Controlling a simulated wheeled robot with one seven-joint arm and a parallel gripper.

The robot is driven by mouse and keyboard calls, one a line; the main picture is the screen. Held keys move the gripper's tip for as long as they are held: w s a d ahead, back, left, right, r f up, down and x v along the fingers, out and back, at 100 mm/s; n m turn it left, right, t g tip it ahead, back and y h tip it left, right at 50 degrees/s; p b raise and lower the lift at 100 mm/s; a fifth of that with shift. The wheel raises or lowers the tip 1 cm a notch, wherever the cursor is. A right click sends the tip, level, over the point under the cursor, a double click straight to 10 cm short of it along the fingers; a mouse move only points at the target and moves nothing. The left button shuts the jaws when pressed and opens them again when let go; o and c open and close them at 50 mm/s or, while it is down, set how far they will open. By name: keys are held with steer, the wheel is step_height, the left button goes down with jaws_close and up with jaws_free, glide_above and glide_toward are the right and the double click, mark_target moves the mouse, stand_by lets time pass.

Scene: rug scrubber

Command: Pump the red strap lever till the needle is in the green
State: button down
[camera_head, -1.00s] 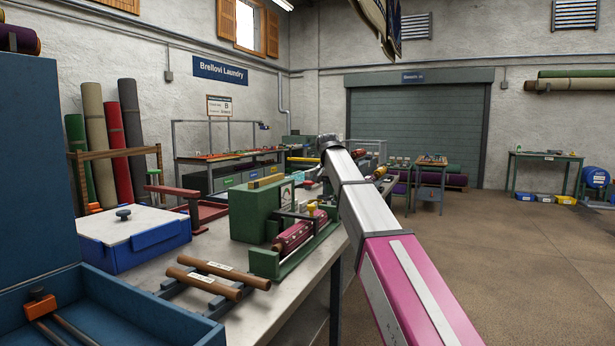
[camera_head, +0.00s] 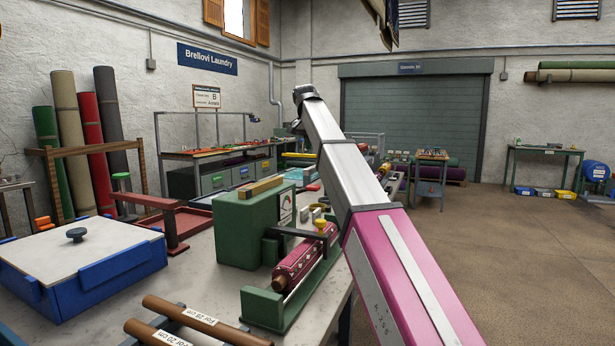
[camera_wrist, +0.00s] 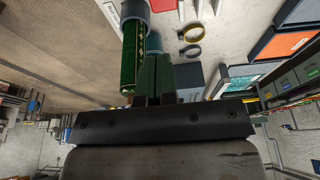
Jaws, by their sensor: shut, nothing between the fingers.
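A red lever-like bar (camera_head: 145,200) on a red post stands at the left of the bench in the head view; I cannot tell if it is the strap lever. A green machine box (camera_head: 248,228) has a small white gauge (camera_head: 285,205) on its side, too small and oblique to read the needle. A dark red patterned roller (camera_head: 300,263) lies in a green frame beside it. My gripper (camera_wrist: 158,62) is shut and empty in the wrist view, close to a green roller (camera_wrist: 133,55). In the head view my arm hides the gripper.
A blue box with a white lid (camera_head: 78,250) and two labelled brown rollers (camera_head: 195,318) stand at the near left. Two ring clamps (camera_wrist: 191,42) lie in the wrist view. A wooden rack (camera_head: 95,150) holds carpet rolls. The floor at right is clear.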

steer(key=shift+w+a, duration=0.15)
steer(key=shift+w, duration=0.25)
glide_toward(314, 185)
steer(key=x, duration=0.4)
steer(key=shift+f, duration=1.35)
